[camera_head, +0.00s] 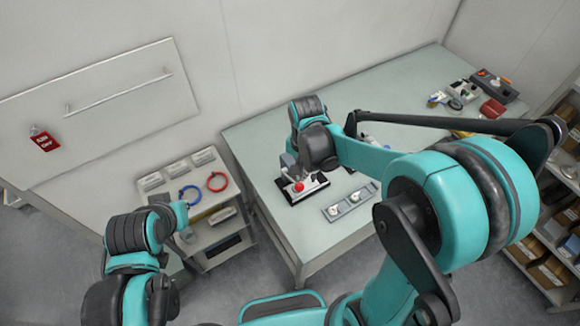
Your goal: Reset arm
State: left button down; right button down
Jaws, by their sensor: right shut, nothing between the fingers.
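My right arm reaches from the lower right across the table (300,240). Its right gripper (289,168) points down at the table's left part, partly hidden by the wrist. It is shut and holds nothing. It is close beside a black-based fixture (307,194) with a red ball-shaped knob (299,186); I cannot tell whether they touch. My left arm is folded at the lower left, in front of the small cart. Its gripper cannot be made out behind the arm links.
A grey tray (333,213) with round white parts lies right of the fixture. A cart (212,206) with blue (190,195) and red rings (217,181) stands left of the table. A red bin (492,109) and tools lie at the far right. Shelves (540,262) with boxes stand right.

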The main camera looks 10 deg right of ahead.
jog(key=s+d+f+n+t+b, duration=0.4)
jog(key=s+f+n+t+b, duration=0.3)
jog(key=b, duration=1.3)
notch_tip(320, 180, down, 4)
jog(key=shift+s+d+r+n, duration=0.2)
jog(key=shift+s+n, duration=0.3)
jog(key=shift+s, duration=0.75)
